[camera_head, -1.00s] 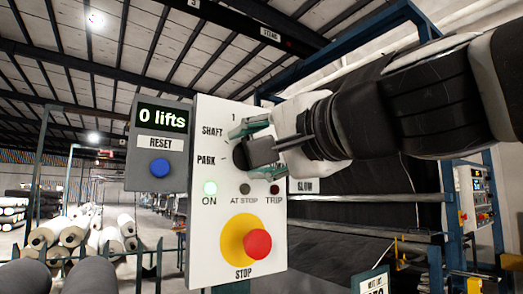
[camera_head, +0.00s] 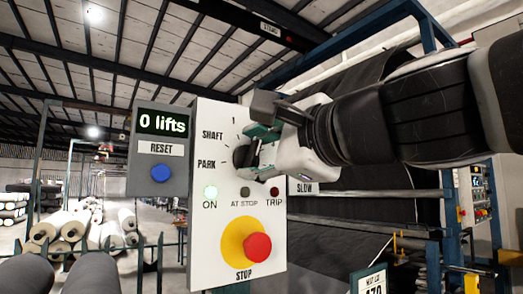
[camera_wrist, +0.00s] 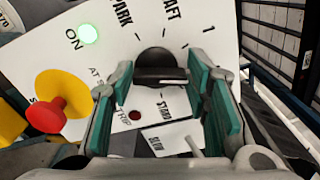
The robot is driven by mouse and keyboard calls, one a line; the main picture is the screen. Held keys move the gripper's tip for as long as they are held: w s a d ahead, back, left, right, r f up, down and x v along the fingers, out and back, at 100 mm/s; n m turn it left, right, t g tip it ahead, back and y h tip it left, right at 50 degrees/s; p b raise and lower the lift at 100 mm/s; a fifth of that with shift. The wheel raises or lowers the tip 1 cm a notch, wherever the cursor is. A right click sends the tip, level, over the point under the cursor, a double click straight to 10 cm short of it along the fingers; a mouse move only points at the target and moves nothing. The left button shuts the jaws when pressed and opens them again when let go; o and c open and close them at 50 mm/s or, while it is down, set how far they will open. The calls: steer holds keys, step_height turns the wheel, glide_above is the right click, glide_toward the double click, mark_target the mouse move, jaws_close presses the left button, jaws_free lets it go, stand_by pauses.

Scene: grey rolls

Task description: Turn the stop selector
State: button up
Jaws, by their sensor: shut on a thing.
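The stop selector (camera_head: 241,157) is a round black knob with a raised grip bar on the white panel (camera_head: 215,250). Labels SHAFT, PARK and 1 stand around it. In the wrist view the selector (camera_wrist: 158,60) sits between the two green-padded fingers, its bar lying across the picture from finger to finger. My gripper (camera_head: 257,148) is shut on the selector from the right side. The gripper hides the selector's right part in the head view. The exact mark the bar points to cannot be told.
Below the selector are a lit green ON lamp (camera_head: 210,192), dark AT STOP and TRIP lamps, and a red STOP button (camera_head: 257,247) on a yellow disc. A grey box (camera_head: 160,150) at left reads "0 lifts" with a blue RESET button (camera_head: 161,173).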

steer(key=shift+d, duration=0.1)
stand_by(0.4)
steer(key=o, duration=1.2)
steer(key=shift+c, duration=0.2)
steer(key=v, duration=1.2)
steer(key=shift+w, duration=0.1)
